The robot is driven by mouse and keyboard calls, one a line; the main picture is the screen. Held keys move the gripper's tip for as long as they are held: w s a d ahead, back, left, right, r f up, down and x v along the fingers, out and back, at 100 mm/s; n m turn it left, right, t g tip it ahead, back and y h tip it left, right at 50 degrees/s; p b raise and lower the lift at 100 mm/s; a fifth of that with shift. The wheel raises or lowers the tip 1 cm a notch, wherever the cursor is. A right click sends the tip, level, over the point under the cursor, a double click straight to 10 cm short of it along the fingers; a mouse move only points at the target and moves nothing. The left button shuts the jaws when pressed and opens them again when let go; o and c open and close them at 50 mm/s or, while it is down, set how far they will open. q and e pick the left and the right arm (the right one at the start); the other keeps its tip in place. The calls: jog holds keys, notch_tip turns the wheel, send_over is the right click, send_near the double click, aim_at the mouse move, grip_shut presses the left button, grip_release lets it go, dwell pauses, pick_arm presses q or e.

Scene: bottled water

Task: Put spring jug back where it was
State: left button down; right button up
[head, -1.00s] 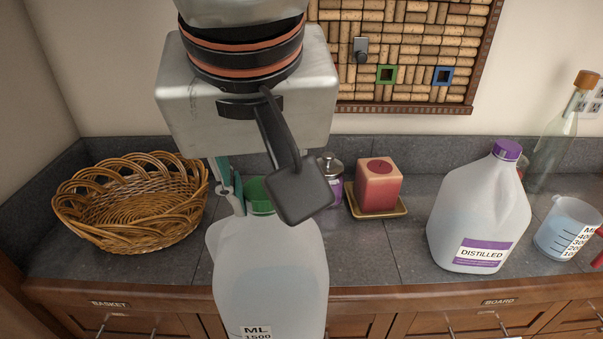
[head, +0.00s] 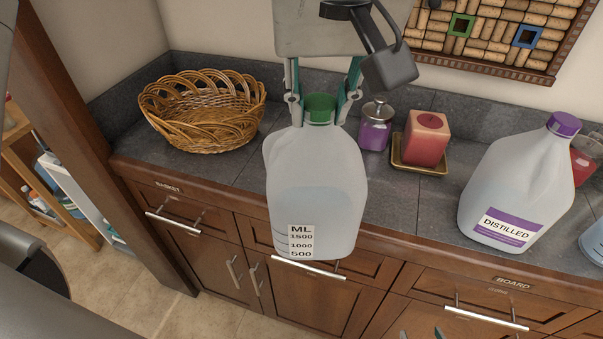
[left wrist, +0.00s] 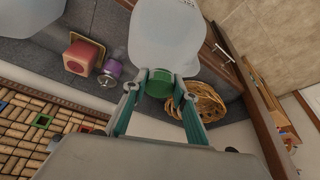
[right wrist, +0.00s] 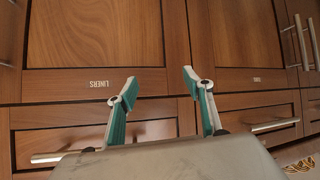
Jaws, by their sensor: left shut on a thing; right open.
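The translucent jug with a green cap (head: 318,190) hangs roughly upright near the counter's front edge. Its label shows ML 1500, 1000, 500 over some water; no "spring" label shows. My left gripper (head: 320,108) is shut on the jug at its green cap, one finger on each side. The left wrist view shows the jug (left wrist: 165,35) beyond the fingers (left wrist: 159,82). My right gripper (right wrist: 158,80) is open and empty, facing the wooden cabinet fronts marked LINERS (right wrist: 100,45). The counter (head: 385,205) has bare space behind the held jug, left of the distilled jug.
A purple-capped DISTILLED jug (head: 515,185) stands on the right of the counter. A red candle (head: 427,138) on a tray and a purple jar (head: 375,130) stand behind. A wicker basket (head: 205,110) sits at the left. A measuring cup (head: 594,243) is partly visible at right.

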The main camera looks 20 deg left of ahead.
pick_arm(q)
jog(key=shift+w+d, duration=0.1)
jog(key=w+a+f+p, duration=0.1)
jog(key=w+a, duration=0.2)
jog(key=w, duration=0.5)
jog(key=w+a+f+p, duration=0.2)
jog(key=w+a, duration=0.2)
jog(key=w, duration=0.4)
jog(key=shift+w+a+f, duration=0.2)
jog(key=shift+a+f, duration=0.05)
jog(key=c, duration=1.6)
grip_release()
jog(key=shift+f, duration=0.15)
